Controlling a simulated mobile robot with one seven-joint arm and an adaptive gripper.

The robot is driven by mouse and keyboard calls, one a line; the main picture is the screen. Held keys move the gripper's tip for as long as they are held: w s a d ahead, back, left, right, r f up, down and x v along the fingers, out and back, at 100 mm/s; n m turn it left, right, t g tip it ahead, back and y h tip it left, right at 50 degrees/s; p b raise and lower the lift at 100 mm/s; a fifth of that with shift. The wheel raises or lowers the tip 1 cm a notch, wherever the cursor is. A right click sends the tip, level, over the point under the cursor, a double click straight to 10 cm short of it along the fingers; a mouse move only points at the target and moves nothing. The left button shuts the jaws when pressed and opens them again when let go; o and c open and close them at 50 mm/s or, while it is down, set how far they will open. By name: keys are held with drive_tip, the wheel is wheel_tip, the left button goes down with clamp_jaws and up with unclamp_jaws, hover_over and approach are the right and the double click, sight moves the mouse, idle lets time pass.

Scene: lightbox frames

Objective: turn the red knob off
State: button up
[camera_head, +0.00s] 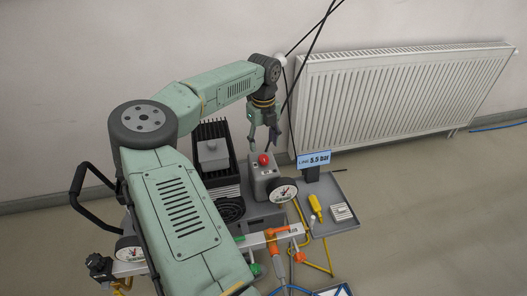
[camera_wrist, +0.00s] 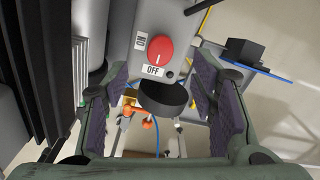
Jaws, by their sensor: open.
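The red knob (camera_wrist: 159,48) sits on the face of a grey box (camera_wrist: 185,25) in the wrist view. A white OFF label (camera_wrist: 153,71) is beside it, and an ON label (camera_wrist: 140,41) is at its left. In the head view the knob (camera_head: 263,159) is on top of the box (camera_head: 258,184). My gripper (camera_head: 265,142) hangs just above it, apart from the knob. In the wrist view the two padded fingers of my gripper (camera_wrist: 158,92) are open and empty, spread to either side.
A pressure gauge (camera_head: 283,191) sits beside the box, and a black-finned unit (camera_head: 211,150) stands at its left. A display (camera_head: 314,160) reads 5.5 bar. A grey side tray (camera_head: 345,188) holds a yellow bottle (camera_head: 315,205). A radiator (camera_head: 390,95) is on the wall behind.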

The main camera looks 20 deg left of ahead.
sight(263, 158)
wheel_tip(263, 158, up, 6)
drive_tip(key=shift+f, duration=0.2)
idle(0.3)
